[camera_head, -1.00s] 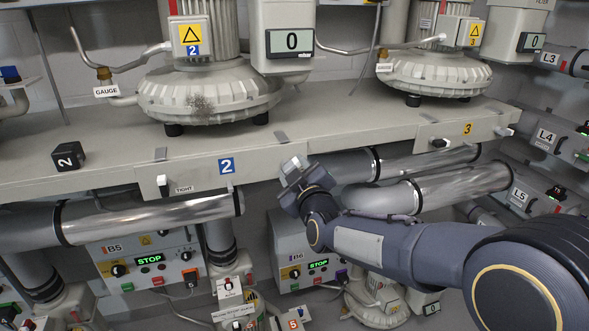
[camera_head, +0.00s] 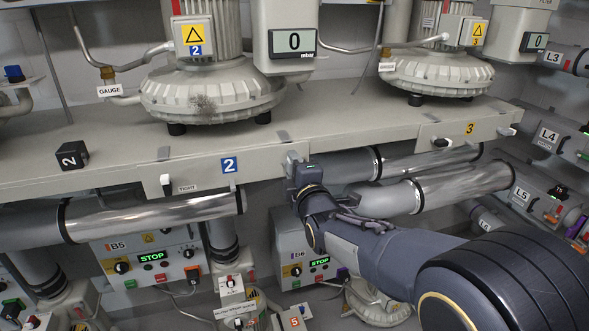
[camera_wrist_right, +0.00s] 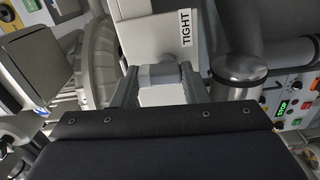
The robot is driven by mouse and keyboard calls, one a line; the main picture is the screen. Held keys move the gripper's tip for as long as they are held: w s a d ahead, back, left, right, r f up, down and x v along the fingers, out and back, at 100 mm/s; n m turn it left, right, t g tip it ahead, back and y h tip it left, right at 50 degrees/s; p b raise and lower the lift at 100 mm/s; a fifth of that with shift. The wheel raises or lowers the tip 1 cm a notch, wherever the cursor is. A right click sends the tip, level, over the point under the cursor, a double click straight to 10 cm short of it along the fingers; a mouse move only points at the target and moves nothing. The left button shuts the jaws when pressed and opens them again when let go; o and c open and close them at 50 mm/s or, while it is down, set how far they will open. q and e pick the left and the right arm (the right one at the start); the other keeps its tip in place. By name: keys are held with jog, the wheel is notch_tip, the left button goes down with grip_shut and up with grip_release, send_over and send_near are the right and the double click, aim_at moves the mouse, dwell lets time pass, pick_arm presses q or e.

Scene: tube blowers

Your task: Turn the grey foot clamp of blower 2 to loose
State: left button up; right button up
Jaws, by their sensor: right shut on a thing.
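Blower 2 (camera_head: 250,92) stands on the grey bench, with a blue 2 plate (camera_head: 229,165) on the bench's front face. My right gripper (camera_head: 295,162) is at that front face, right of the plate, and hides the clamp there. In the right wrist view, my right gripper (camera_wrist_right: 159,84) is shut on the grey foot clamp (camera_wrist_right: 158,74), with a finger on each side. A TIGHT label (camera_wrist_right: 185,28) is close to the clamp in that view. I cannot tell exactly how far the clamp is turned. My left gripper is not in view.
Silver pipes (camera_head: 150,218) run below the bench. Blower 3 (camera_head: 435,75) stands to the right. A black block marked 2 (camera_head: 71,155) lies on the bench.

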jog(key=shift+a+n, duration=0.1)
jog(key=shift+n, duration=0.4)
jog(key=o, duration=1)
jog(key=v, duration=0.8)
jog(key=shift+b, duration=0.4)
